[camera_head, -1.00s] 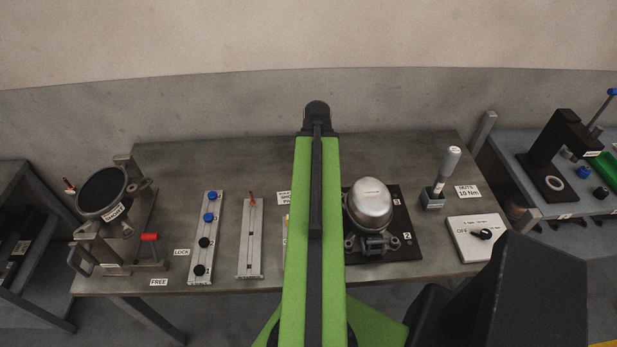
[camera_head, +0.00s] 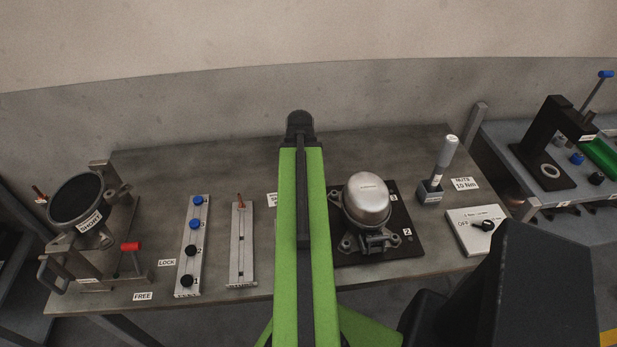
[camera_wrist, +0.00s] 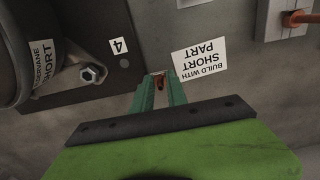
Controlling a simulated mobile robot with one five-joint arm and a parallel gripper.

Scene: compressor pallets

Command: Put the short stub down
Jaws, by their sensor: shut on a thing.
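My gripper (camera_wrist: 160,92) shows in the wrist view, its two green fingers shut on a small copper-coloured piece, the short stub (camera_wrist: 160,82). Only the stub's end shows between the fingertips. The fingers are over the grey bench beside a white card (camera_wrist: 200,62) reading "BUILD WITH SHORT PART". I cannot tell whether the stub touches the bench. In the head view my green arm hides the gripper and the held stub. Another copper stub (camera_head: 240,201) stands at the far end of a pale slotted rack (camera_head: 241,255); the wrist view also shows it (camera_wrist: 298,18).
A silver-domed compressor (camera_head: 367,197) stands on a dark plate (camera_head: 408,248) right of my arm. A rail with blue and black knobs (camera_head: 191,265), a round dark-faced unit (camera_head: 76,198) and a red-handled lever (camera_head: 131,246) are left. Bare bench lies behind the racks.

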